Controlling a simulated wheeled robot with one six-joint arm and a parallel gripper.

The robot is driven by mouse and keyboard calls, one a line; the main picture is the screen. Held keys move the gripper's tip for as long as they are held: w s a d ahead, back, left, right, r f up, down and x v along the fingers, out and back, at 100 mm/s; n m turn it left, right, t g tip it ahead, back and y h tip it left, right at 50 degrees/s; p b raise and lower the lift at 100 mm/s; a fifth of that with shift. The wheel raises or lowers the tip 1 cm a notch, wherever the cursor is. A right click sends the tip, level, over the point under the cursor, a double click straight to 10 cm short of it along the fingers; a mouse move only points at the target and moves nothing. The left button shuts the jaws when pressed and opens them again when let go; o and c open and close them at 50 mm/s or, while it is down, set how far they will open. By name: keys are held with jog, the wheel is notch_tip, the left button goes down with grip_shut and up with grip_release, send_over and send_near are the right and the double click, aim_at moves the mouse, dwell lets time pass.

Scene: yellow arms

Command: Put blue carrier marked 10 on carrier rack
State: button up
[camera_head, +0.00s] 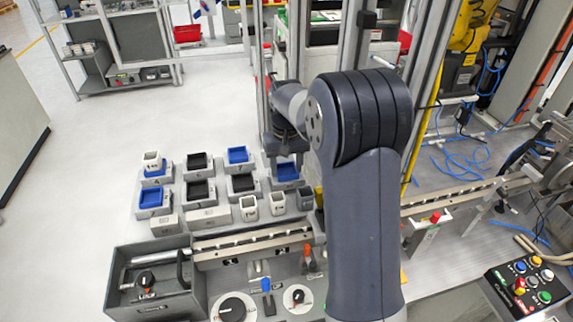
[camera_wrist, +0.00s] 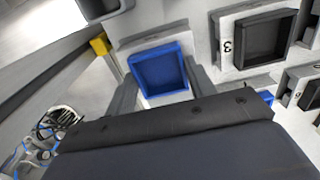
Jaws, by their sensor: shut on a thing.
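A blue square carrier (camera_wrist: 159,69) sits between the two grey fingers of my gripper (camera_wrist: 160,80) in the wrist view. The fingers are shut on its sides. In the head view this blue carrier (camera_head: 287,172) is at the back right of the carrier rack (camera_head: 217,213), just below my wrist. I cannot read a number on it, and I cannot tell whether it still touches its seat. Other blue carriers sit at the rack's back (camera_head: 238,155) and left front (camera_head: 153,198). My arm hides the area to the right.
Black carriers (camera_head: 197,161) sit in neighbouring seats, one beside a mark 3 in the wrist view (camera_wrist: 262,38). White cups (camera_head: 249,207) stand at the rack's front. A metal post and a yellow part (camera_wrist: 99,45) are close left of the carrier in the wrist view.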

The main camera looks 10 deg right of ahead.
jog(key=shift+f, duration=0.5)
jog(key=o, duration=1.3)
jog(key=shift+c, duration=0.2)
jog(key=shift+r+p, duration=2.75)
jog(key=shift+r, duration=0.8)
jog(key=shift+f, duration=0.15)
